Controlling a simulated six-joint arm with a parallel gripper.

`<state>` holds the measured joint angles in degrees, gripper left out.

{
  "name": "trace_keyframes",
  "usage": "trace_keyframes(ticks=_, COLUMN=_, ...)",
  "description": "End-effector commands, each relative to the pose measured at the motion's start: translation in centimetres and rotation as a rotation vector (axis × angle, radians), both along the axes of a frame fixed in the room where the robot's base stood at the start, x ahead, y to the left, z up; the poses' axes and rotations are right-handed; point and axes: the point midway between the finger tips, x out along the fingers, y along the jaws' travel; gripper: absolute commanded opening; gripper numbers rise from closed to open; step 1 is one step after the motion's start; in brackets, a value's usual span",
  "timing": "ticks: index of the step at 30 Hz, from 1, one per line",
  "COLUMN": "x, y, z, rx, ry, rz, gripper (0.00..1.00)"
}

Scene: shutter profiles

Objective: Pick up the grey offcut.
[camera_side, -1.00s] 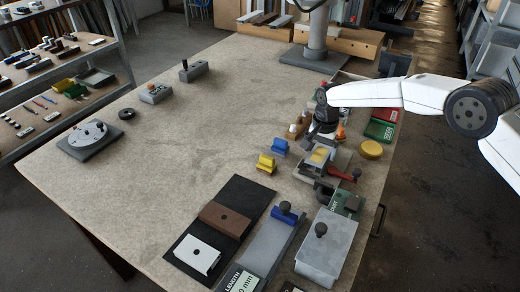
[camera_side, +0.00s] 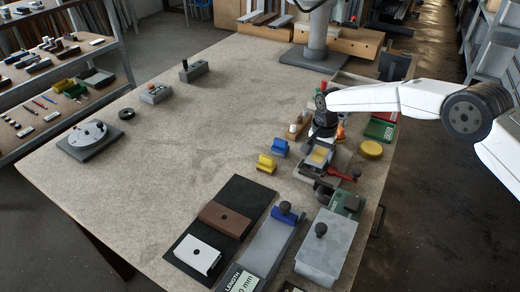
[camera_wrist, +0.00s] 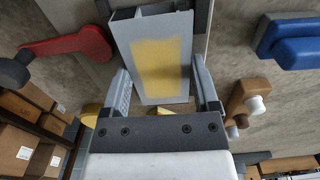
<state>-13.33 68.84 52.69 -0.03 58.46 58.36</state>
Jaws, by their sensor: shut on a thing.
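The grey offcut (camera_wrist: 152,58), a hollow grey profile piece with a yellow patch on its face, lies between the two fingers of my gripper (camera_wrist: 160,78) in the wrist view. My gripper is shut on it. In the side view the offcut (camera_side: 319,156) shows just below my gripper (camera_side: 321,143), at the small vise-like fixture on the right side of the table. The fingertips are small and partly hidden there, and I cannot tell whether the offcut touches the fixture.
A red-handled lever (camera_side: 342,174) is close beside the offcut. Blue (camera_side: 280,147) and yellow (camera_side: 266,163) blocks stand to its left, and a round yellow object (camera_side: 370,149) to its right. A grey plate with a knob (camera_side: 327,250) lies in front. The table's middle is clear.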

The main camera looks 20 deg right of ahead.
Motion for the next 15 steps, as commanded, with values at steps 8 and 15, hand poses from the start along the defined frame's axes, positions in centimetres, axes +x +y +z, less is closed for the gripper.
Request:
trace_keyframes(ticks=8, x=0.0, y=0.0, z=0.2, rx=0.001, ry=-0.001, rz=0.000, gripper=0.19)
trace_keyframes(ticks=15, x=0.1, y=0.0, z=1.6, rx=0.001, ry=-0.002, rz=0.000, gripper=0.19)
